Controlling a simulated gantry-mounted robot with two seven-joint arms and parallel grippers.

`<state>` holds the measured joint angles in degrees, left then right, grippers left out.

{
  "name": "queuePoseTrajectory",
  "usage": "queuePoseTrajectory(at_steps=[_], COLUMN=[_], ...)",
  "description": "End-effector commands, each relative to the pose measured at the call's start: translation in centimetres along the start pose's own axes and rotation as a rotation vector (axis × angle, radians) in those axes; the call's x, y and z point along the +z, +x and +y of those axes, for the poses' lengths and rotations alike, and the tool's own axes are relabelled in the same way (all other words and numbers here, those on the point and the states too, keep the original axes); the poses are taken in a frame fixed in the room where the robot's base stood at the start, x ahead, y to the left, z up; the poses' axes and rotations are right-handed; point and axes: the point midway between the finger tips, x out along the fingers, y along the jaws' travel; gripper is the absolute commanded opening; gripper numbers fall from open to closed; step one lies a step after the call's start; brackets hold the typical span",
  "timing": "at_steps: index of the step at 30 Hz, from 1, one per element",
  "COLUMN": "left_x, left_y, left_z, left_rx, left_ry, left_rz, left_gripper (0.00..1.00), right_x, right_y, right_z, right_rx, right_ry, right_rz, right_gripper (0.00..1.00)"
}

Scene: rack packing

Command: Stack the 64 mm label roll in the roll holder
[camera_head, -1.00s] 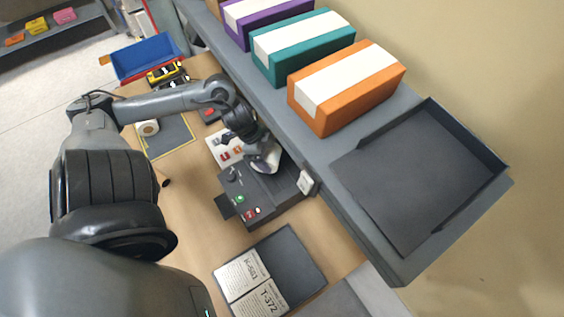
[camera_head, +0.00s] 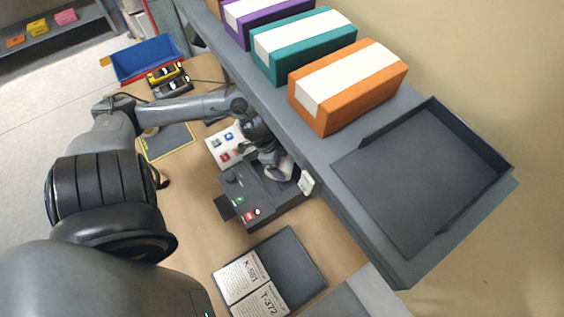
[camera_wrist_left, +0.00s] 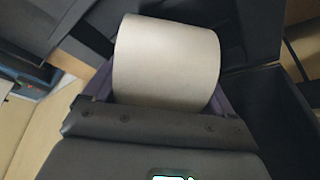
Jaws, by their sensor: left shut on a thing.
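A pale label roll (camera_wrist_left: 165,65) fills the middle of the left wrist view. My left gripper (camera_wrist_left: 165,85) is shut on it, with purple finger parts showing at both sides. In the head view my left gripper (camera_head: 278,173) is low over the back part of a dark grey machine (camera_head: 262,202) with green and red buttons. Dark walls and surfaces lie around the roll in the wrist view. I cannot tell whether the roll touches them, and I cannot pick out the roll holder for certain. My right gripper is not in view.
A grey shelf (camera_head: 335,190) with purple, teal and orange boxes (camera_head: 347,88) and a dark tray (camera_head: 415,180) runs close along the right of the arm. A black folder with labels (camera_head: 290,265) lies in front of the machine. A blue bin (camera_head: 146,58) stands at the back.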

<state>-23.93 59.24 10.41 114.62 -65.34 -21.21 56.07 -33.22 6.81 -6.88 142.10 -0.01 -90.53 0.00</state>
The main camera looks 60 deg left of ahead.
Motion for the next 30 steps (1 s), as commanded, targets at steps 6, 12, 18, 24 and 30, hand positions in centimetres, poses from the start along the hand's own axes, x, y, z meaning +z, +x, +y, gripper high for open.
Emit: queuePoseTrajectory(at_steps=[6,12,18,24,30], left_x=[0.1,0.3,0.4,0.3,0.0], left_y=[0.3,0.8,0.8,0.7,-0.8], left_z=[0.0,0.0,0.0,0.0,0.0], left_rx=[0.0,0.0,0.0,0.0,0.0], left_ry=[0.0,-0.001,0.0,0.001,0.001], left_rz=[0.001,0.001,0.0,0.0,0.0], left_gripper=[0.41,0.41,1.0,1.0,1.0], right_x=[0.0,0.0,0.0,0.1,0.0], right_y=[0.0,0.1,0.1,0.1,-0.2], right_z=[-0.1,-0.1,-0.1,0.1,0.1], right_rx=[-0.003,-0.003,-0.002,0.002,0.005], right_ry=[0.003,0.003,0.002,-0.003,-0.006], right_rz=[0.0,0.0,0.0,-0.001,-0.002], right_gripper=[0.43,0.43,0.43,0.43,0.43])
